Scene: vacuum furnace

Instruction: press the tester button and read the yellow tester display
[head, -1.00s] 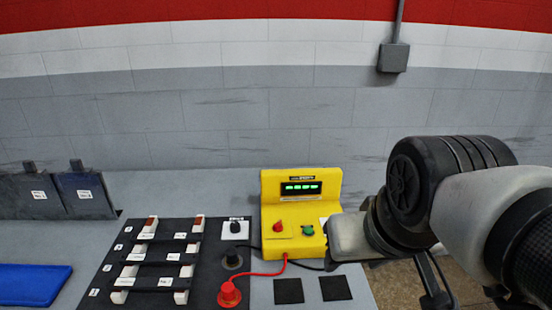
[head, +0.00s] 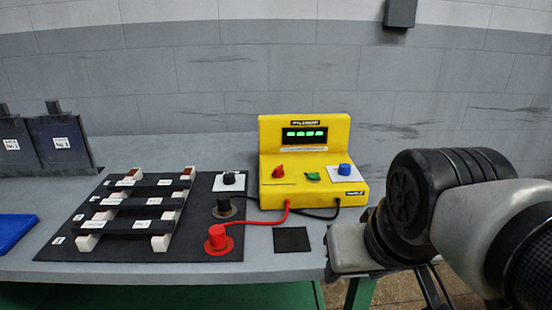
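The yellow tester (head: 272,195) stands on the grey bench, upright and facing me. Its dark display (head: 304,134) shows a row of green lit characters, too small to read for certain. On its sloped front are a red knob (head: 278,171), a green knob or button (head: 312,176) and a blue button (head: 344,169) on a white plate. My arm comes in from the right, and its pale end (head: 350,248) is just below and right of the tester, apart from the buttons in the picture. I make out no fingers, so whether my gripper is open or shut does not show.
A red plug (head: 218,241) and a black plug (head: 223,207) have leads to the tester. A black rotary switch (head: 229,179) and a rack with dark bars (head: 134,204) are left. A black pad (head: 291,239) lies in front. A blue tray (head: 14,230) is far left.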

